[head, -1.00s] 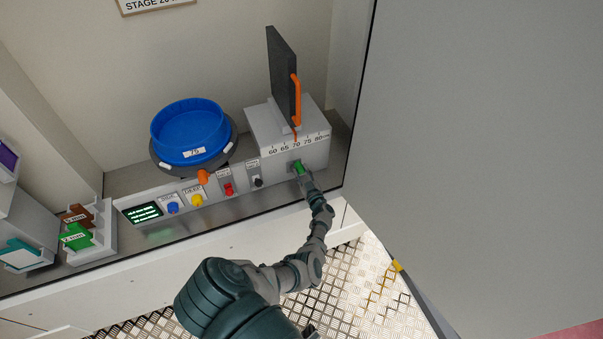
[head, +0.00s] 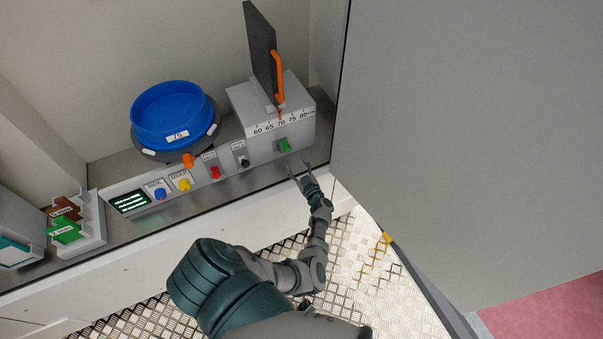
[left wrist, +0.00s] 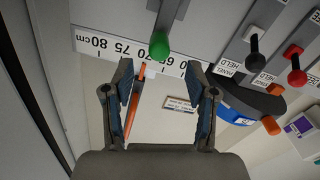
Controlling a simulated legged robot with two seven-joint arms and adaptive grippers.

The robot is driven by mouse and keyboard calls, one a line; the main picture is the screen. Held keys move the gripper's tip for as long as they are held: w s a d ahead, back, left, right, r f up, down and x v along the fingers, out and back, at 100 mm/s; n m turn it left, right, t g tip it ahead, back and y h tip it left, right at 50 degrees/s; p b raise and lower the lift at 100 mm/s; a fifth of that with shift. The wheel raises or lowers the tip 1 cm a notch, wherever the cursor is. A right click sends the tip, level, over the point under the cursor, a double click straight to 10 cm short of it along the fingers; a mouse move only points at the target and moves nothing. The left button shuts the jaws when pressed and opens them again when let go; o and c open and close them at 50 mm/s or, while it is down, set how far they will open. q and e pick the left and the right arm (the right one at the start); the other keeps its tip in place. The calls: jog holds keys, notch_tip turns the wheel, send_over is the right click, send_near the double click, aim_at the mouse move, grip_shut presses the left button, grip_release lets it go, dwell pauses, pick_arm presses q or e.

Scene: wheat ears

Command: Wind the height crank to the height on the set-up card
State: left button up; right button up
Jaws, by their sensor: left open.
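The height crank's green knob (head: 285,145) is on the front of the grey height unit (head: 300,140). In the left wrist view the green knob (left wrist: 159,45) sits on a grey arm, ahead of the fingertips. A scale from 60 to 80 cm (head: 281,123) runs along the unit, and the orange pointer (head: 280,112) stands near 70. My left gripper (head: 299,170) is open and empty, apart from the knob, in front of and below it. Its two fingers (left wrist: 160,85) show spread. A framed card (left wrist: 180,104) is too small to read. My right gripper is out of view.
A blue round sieve (head: 168,115) labelled 75 stands left of the unit. Blue (head: 160,194), yellow (head: 184,185), red (head: 215,173) and black (head: 244,162) controls line the panel beside a lit display (head: 128,202). A large grey panel (head: 460,130) closes off the right.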

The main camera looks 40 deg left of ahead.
pick_arm(q)
jog(key=v, duration=0.4)
jog(key=shift+s+d, duration=0.1)
jog(key=shift+d, duration=0.3)
jog(key=shift+a+f, duration=0.1)
